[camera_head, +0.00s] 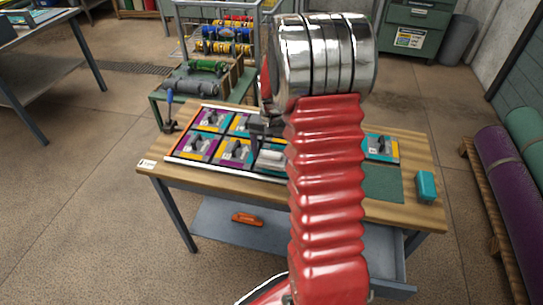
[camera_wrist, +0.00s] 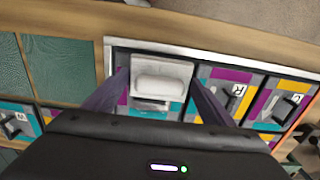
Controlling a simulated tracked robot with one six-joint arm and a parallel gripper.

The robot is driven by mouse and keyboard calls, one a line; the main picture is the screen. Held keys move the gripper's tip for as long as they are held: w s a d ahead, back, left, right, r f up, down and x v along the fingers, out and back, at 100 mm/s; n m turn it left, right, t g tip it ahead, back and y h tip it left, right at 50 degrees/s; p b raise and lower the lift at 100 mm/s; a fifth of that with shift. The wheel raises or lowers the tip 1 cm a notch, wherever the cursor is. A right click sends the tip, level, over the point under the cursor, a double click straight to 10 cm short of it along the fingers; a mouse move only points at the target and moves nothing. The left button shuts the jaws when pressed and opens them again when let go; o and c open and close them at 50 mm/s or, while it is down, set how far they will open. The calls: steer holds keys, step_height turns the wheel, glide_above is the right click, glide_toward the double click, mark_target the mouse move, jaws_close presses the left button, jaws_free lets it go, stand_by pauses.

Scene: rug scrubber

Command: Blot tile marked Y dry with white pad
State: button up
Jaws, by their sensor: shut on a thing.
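The white pad (camera_wrist: 160,83), a pale block with a rounded raised grip, is between the two dark purple fingers of my gripper (camera_wrist: 158,88) in the wrist view. My gripper is shut on it. The pad is over a tile (camera_wrist: 147,114) at the end of the framed row; only teal, purple and yellow edges of that tile show. Its letter is hidden, so I cannot tell whether it is marked Y. Contact between pad and tile is also unclear. In the head view the pad (camera_head: 270,157) shows beside my red arm, low over the tray.
The tray's pale rim (camera_head: 227,169) encloses several coloured tiles with dark handles. In the wrist view, a tile marked R (camera_wrist: 240,92) is beside the pad. A green mat (camera_head: 382,184) and teal block (camera_head: 426,187) are on the bench's right. A blue-handled tool (camera_head: 169,113) stands left.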

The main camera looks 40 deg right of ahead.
steer(key=shift+r, duration=2.5)
stand_by(0.5)
steer(key=o, duration=0.7)
steer(key=c, duration=0.5)
steer(key=shift+r, duration=0.15)
steer(key=shift+r, duration=2.85)
steer(key=shift+a, duration=0.1)
